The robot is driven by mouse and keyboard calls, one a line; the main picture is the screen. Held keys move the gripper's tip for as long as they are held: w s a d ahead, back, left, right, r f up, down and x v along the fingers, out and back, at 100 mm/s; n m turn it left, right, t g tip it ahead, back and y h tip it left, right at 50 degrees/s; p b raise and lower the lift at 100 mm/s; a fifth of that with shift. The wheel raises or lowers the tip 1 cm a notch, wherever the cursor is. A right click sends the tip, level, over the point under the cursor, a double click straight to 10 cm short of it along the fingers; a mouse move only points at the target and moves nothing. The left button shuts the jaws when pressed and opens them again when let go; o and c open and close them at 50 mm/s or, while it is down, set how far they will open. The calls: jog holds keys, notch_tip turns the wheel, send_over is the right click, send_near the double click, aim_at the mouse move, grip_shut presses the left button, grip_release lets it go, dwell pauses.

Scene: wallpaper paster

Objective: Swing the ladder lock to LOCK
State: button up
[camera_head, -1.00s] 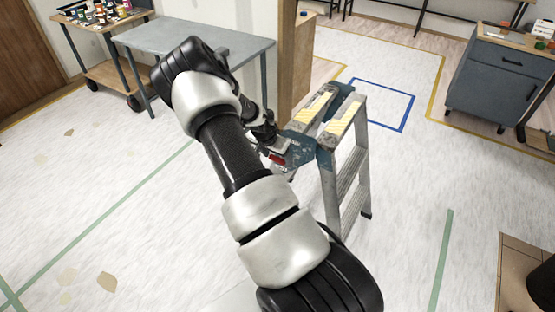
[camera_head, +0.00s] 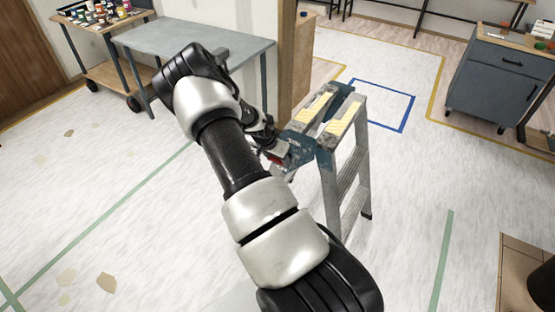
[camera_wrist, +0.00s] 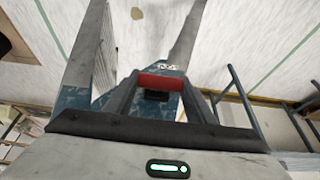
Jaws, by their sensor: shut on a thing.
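The stepladder (camera_head: 345,150) stands open on the floor in the head view, with worn metal rails and blue-painted top brackets. Its lock has a red grip (camera_wrist: 163,81), set on the blue bracket plate (camera_wrist: 168,72) in the wrist view. My gripper (camera_wrist: 161,84) has its two dark fingers at either end of the red grip and is shut on it. In the head view my gripper (camera_head: 272,150) is at the left side of the ladder's top, where my arm hides part of it. Pale lettering on the blue plate is too small to read surely.
A grey worktable (camera_head: 195,48) and a cart of paint pots (camera_head: 100,30) stand at the back left. A blue-grey cabinet (camera_head: 500,85) stands at the right. The floor around the ladder is mostly clear.

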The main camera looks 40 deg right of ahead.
jog(key=f+h+b, duration=0.1)
jog(key=b, duration=0.1)
jog(key=f+t+h+b, duration=0.1)
jog(key=b, duration=0.1)
jog(key=a+f+h+b, duration=0.1)
jog(key=b, duration=0.1)
jog(key=shift+s+a+t+h, duration=0.1)
jog(key=shift+s+t+h, duration=0.15)
jog(key=shift+t+h, duration=0.15)
notch_tip(320, 180, down, 3)
jog(key=t+h+b, duration=0.1)
jog(key=h+b, duration=0.2)
jog(key=b, duration=0.3)
jog(key=t+h+b, duration=0.1)
jog(key=h+b, duration=0.2)
jog(key=b, duration=0.3)
jog(key=shift+f+t, duration=0.1)
jog(key=shift+t, duration=0.2)
jog(key=shift+w+d+f+t+h+b, duration=0.1)
jog(key=shift+d+t+h+b, duration=0.1)
jog(key=shift+h+b, duration=0.4)
jog(key=shift+d+f+t+h+b, duration=0.1)
jog(key=shift+t+h+b, duration=0.1)
jog(key=shift+h+b, duration=0.35)
jog(key=o, duration=1.1)
jog(key=shift+c, duration=0.2)
jog(key=shift+a, duration=0.15)
